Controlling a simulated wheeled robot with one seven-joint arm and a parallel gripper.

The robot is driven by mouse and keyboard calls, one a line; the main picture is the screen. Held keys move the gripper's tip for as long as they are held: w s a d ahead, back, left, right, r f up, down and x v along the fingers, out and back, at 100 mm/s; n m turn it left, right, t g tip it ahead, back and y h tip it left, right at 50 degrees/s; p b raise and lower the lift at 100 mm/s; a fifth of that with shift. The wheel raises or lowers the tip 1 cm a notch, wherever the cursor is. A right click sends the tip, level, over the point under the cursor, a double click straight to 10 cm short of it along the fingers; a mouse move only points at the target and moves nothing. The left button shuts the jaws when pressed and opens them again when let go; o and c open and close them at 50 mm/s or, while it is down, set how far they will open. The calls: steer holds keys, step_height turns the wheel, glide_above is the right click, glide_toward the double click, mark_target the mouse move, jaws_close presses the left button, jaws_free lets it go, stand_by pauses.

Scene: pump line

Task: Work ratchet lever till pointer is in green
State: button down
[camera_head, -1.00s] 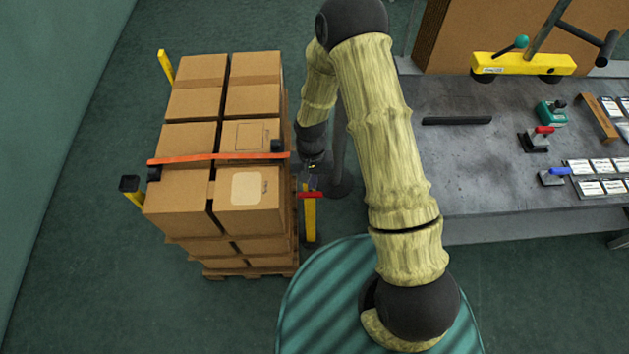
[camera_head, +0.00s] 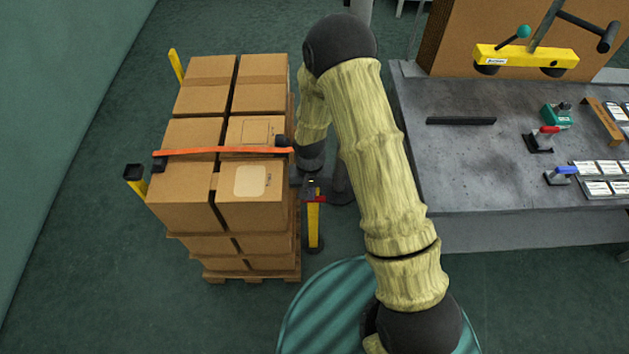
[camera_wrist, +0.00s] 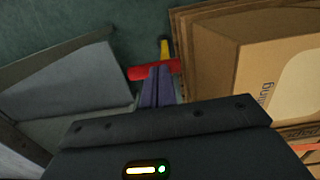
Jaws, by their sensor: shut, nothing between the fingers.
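An orange strap (camera_head: 215,151) runs over the stacked cartons, with dark fittings at its ends. A red lever bar (camera_head: 319,199) shows beside the stack's right side, just above a yellow post (camera_head: 313,222). My gripper (camera_head: 310,186) is beside the stack at this bar. In the wrist view my gripper (camera_wrist: 157,72) is shut and empty, its fingertips at the red bar (camera_wrist: 139,73), overlapping it in the picture. I cannot tell whether they touch. The yellow post (camera_wrist: 165,48) is behind. I can make out no pointer or green zone.
Cartons (camera_head: 255,215) stand on a wooden pallet (camera_head: 252,275), close to my gripper. Another yellow post (camera_head: 134,180) is at its left. A grey workbench (camera_head: 470,160) with small clamps is at right. Floor left of the pallet is clear.

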steer(key=f, duration=0.1)
steer(key=d+f+b, duration=0.1)
steer(key=f, duration=0.1)
steer(key=shift+s+d+f+b, duration=0.1)
steer(key=shift+b, duration=0.2)
steer(key=shift+s+a+f, duration=0.2)
steer(key=shift+f, duration=0.15)
steer(key=shift+s, duration=0.15)
steer(key=shift+f, duration=0.1)
steer(key=r+p, duration=0.1)
steer(key=r, duration=0.1)
steer(key=w+r+p, duration=0.1)
steer(key=r+p, duration=0.1)
steer(key=r, duration=0.1)
steer(key=shift+s+r+b, duration=0.15)
steer(key=shift+s+b, duration=0.15)
steer(key=shift+b, duration=0.05)
steer(key=s+r, duration=0.5)
steer(key=r, duration=0.2)
steer(key=shift+r+b, duration=0.15)
steer(key=shift+b, duration=0.2)
